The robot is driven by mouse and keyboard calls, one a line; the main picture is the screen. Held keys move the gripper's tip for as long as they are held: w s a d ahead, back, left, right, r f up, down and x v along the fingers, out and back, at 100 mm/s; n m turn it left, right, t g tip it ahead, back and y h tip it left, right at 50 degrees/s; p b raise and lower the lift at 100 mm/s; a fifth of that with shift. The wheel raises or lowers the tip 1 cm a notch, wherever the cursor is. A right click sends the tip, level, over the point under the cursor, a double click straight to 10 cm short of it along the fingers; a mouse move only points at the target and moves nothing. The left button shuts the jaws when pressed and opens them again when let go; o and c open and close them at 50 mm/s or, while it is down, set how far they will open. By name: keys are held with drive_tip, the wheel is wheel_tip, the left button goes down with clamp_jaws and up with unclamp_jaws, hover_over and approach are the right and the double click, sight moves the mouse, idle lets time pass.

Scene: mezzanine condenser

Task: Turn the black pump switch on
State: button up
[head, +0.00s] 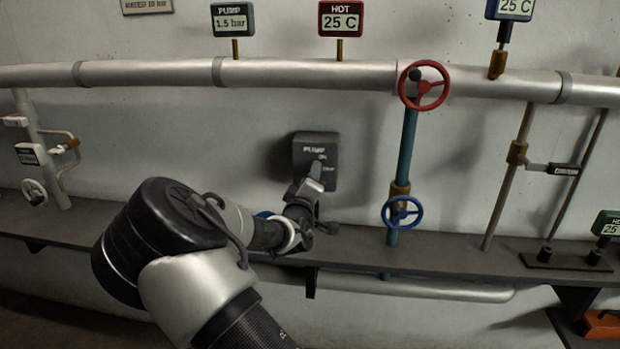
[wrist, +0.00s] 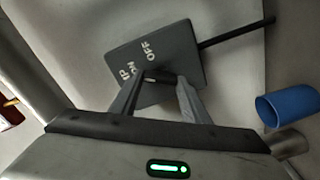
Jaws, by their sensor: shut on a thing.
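The black pump switch is a dark square box (head: 331,151) on the wall, lettered PUMP, ON and OFF. It also shows in the wrist view (wrist: 178,42), turned at an angle, with its lettering partly hidden by a finger. My gripper (head: 315,180) is at the lower part of the box face. In the wrist view my gripper (wrist: 155,82) has its two fingers at the box, closed on the switch's small lever between the tips. The lever is mostly hidden by the fingers, so its exact position is hard to tell.
A red handwheel (head: 424,85) and a blue handwheel (head: 402,212) are on the pipe to the right of the switch. A long dark shelf (head: 450,252) runs below. A pump gauge (head: 233,20) reads 1.5 bar. The wall left of the box is clear.

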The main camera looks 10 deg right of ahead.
idle(0.4)
drive_tip(key=o, duration=1)
drive_tip(key=shift+o, duration=0.2)
drive_tip(key=v, duration=1.7)
drive_tip(key=shift+s+p, duration=0.2)
drive_tip(key=shift+p, duration=0.25)
